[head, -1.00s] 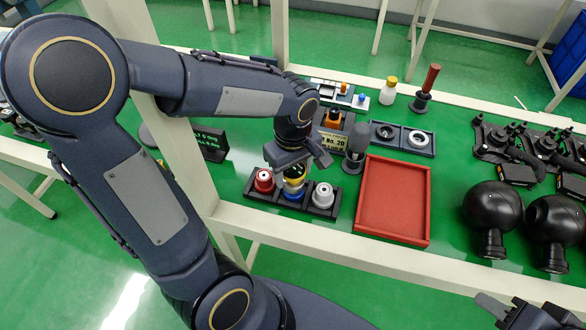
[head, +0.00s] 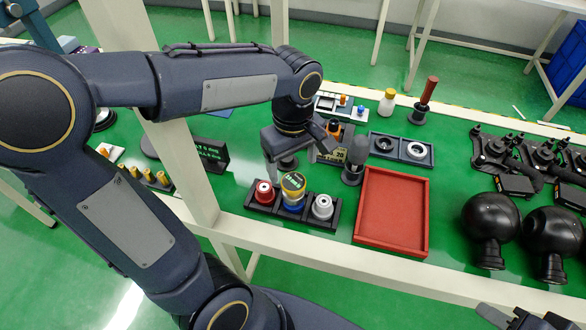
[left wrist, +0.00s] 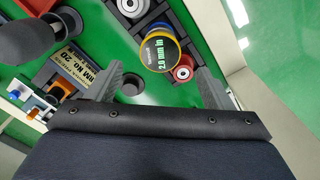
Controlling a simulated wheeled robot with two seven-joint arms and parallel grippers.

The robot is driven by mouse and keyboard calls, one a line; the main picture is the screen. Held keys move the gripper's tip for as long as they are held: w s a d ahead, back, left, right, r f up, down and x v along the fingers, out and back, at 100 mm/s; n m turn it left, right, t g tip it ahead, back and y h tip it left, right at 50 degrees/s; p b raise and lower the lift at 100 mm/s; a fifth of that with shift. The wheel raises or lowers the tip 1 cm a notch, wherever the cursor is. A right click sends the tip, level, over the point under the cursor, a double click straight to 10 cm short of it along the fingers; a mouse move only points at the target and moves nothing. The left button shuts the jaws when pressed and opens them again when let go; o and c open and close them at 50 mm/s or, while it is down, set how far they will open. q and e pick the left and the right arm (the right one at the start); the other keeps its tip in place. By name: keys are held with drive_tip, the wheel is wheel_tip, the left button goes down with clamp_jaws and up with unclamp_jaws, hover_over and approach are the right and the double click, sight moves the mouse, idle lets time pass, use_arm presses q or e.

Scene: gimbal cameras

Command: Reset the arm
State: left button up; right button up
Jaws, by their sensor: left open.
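My left gripper (head: 299,160) is open and empty, raised above and behind the three-slot black rack (head: 249,205). In the left wrist view its two fingers (left wrist: 163,86) stand wide apart. A yellow-rimmed round canister with a dark label (head: 293,183) sits in the rack's middle slot, with blue at its base. It also shows in the left wrist view (left wrist: 160,50), apart from the fingers. A red piece (head: 264,192) and a silver piece (head: 322,206) fill the side slots. My right gripper (head: 522,318) is only partly visible at the bottom right edge.
An empty red tray (head: 392,212) lies right of the rack. A dark rounded-top tool (head: 353,162) stands close behind the rack. A two-ring holder (head: 402,148) sits further back. Black spherical devices (head: 490,222) are at right. A pale table post (head: 180,165) stands left.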

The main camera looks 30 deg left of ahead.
use_arm(q)
drive_tip(key=shift+r, duration=0.2)
idle(0.4)
drive_tip(key=shift+s+a+r, duration=0.1)
drive_tip(key=shift+s+r, duration=0.1)
drive_tip(key=shift+s, duration=0.15)
drive_tip(key=s+r+m+t+h+p, duration=0.1)
drive_tip(key=s+m+t+h, duration=0.1)
drive_tip(key=s+m, duration=0.3)
drive_tip(key=s+d+r+m+t+h+p, duration=0.1)
drive_tip(key=s+r+m+t+p, duration=0.1)
drive_tip(key=s+m, duration=0.3)
drive_tip(key=shift+s+d+m+t+h, duration=0.15)
drive_tip(key=shift+s+m+t+h, duration=0.25)
drive_tip(key=shift+s+t, duration=0.3)
